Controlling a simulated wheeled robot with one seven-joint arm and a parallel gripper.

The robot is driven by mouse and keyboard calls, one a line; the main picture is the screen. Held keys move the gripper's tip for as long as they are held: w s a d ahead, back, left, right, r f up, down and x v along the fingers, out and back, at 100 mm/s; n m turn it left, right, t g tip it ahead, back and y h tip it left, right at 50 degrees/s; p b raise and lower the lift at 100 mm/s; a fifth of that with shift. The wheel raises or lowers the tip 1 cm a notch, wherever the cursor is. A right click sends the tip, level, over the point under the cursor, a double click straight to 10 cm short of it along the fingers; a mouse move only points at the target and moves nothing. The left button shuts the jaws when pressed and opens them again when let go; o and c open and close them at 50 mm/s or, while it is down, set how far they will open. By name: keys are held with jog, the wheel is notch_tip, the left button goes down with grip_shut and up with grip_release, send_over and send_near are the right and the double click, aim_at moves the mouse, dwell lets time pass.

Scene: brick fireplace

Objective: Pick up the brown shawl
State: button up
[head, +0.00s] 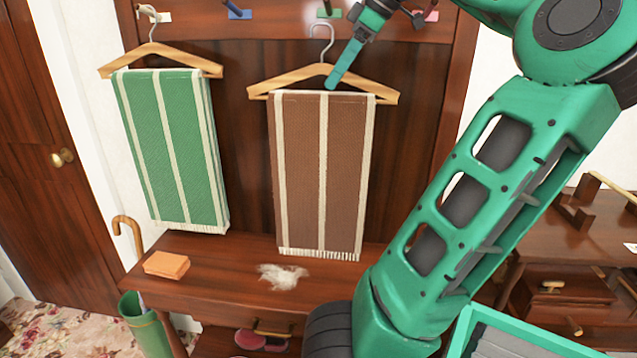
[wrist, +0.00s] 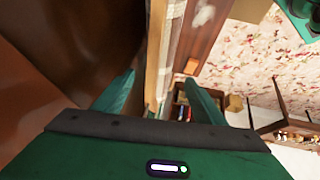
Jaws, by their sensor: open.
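The brown shawl (head: 325,175) has cream stripes and a fringed lower edge. It hangs folded over the bar of a wooden hanger (head: 376,88) in the middle of the head view. My gripper (head: 338,74) is at the hanger's top, just right of its metal hook, with a green finger in front of the wood. In the wrist view, my gripper (wrist: 160,84) has its two fingers apart. A pale strip, seen edge-on, runs between them; I cannot tell whether it is hanger or shawl. My arm covers nothing of the shawl's front.
A green striped shawl (head: 172,150) hangs on another hanger at left. The bench (head: 225,262) below carries an orange block (head: 166,264) and a white fluffy thing (head: 283,277). Coloured hooks, including a blue one (head: 238,11), line the upper rail. A cane (head: 128,232) stands at left.

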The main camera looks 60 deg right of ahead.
aim_at(322, 93)
jog(key=shift+w+x, duration=0.2)
jog(key=shift+x, duration=2.9)
jog(key=shift+r, duration=0.2)
grip_shut()
